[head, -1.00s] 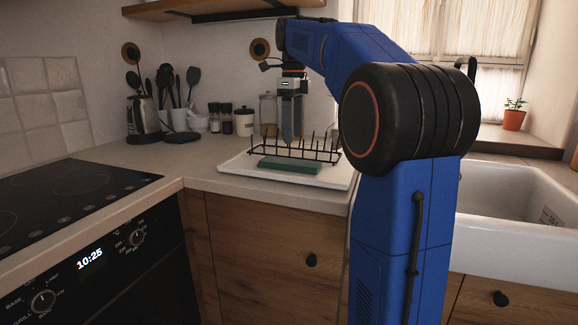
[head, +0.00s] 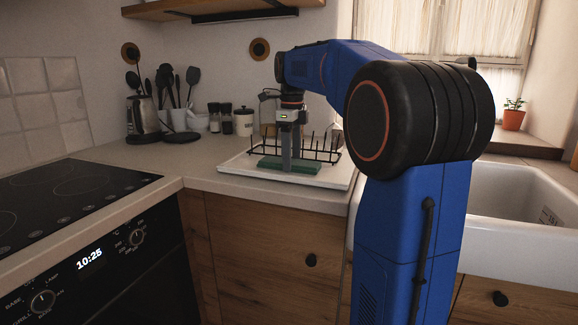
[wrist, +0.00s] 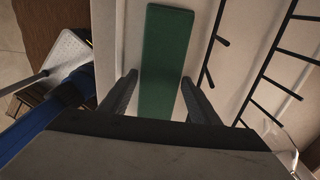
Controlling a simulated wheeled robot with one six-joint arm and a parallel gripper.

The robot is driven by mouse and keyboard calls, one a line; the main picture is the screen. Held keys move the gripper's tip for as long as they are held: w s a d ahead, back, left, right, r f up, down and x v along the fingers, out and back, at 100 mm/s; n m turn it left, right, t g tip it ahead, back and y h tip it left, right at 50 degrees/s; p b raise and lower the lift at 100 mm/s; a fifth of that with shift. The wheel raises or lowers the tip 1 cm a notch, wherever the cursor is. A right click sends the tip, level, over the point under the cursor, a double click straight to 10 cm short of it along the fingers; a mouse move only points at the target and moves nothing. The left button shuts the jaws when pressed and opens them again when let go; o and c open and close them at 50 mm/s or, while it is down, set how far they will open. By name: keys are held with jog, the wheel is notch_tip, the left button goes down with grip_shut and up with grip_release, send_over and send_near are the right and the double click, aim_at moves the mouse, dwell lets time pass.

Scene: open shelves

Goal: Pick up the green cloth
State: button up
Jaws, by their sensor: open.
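The green cloth (head: 305,166) is a flat, narrow rectangle lying on a white tray (head: 333,180) at the front of a black rack. In the wrist view the cloth (wrist: 166,55) runs lengthwise between the two fingers. My gripper (head: 288,165) is above the cloth in the head view, its fingers pointing down and overlapping part of it. In the wrist view my gripper (wrist: 158,88) is open, with one finger on each side of the cloth. I cannot tell how far the fingertips are above the tray.
The black wire rack (head: 322,152) with upright prongs stands just behind the cloth; its prongs (wrist: 283,50) show at the right in the wrist view. Jars (head: 243,122) and a kettle (head: 146,118) stand farther back. The sink (head: 520,205) is to the right, the cooktop (head: 70,190) to the left.

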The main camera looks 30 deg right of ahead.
jog(key=shift+c, duration=0.7)
jog(key=c, duration=0.6)
jog(key=shift+r, duration=0.1)
jog(key=shift+c, duration=0.2)
notch_tip(320, 180, up, 10)
